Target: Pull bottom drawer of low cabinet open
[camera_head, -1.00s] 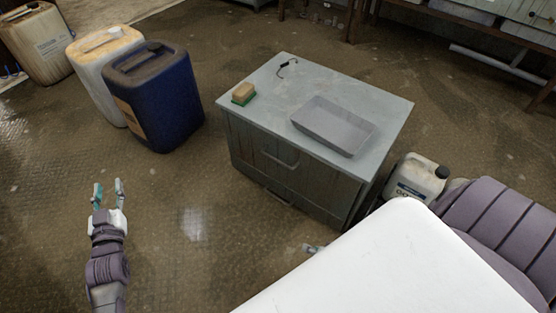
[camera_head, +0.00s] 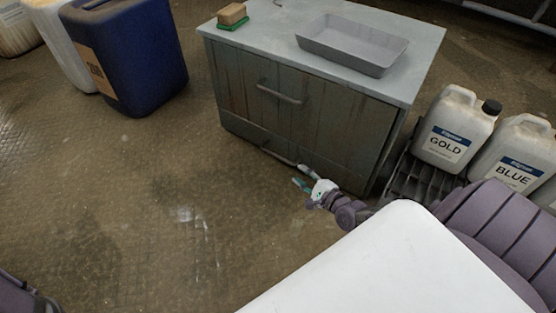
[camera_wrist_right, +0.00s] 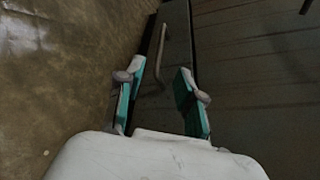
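The low cabinet (camera_head: 325,125) is grey-green and stands at the upper middle of the head view. Its bottom drawer has a bar handle (camera_head: 280,157) low on the front, and an upper handle (camera_head: 279,94) sits above it. My right gripper (camera_head: 302,180) is just in front of the cabinet, close to the right end of the bottom handle. In the right wrist view the gripper (camera_wrist_right: 157,92) is open, with the bar handle (camera_wrist_right: 160,50) ahead of its fingers and apart from them. The drawer looks closed. My left gripper is out of the head view.
A sponge (camera_head: 232,15) and a grey tray (camera_head: 352,44) lie on the cabinet top. A blue drum (camera_head: 128,55) stands to the left. Jugs labelled GOLD (camera_head: 452,135) and BLUE (camera_head: 512,155) stand close to the right. The floor (camera_head: 170,200) in front is clear.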

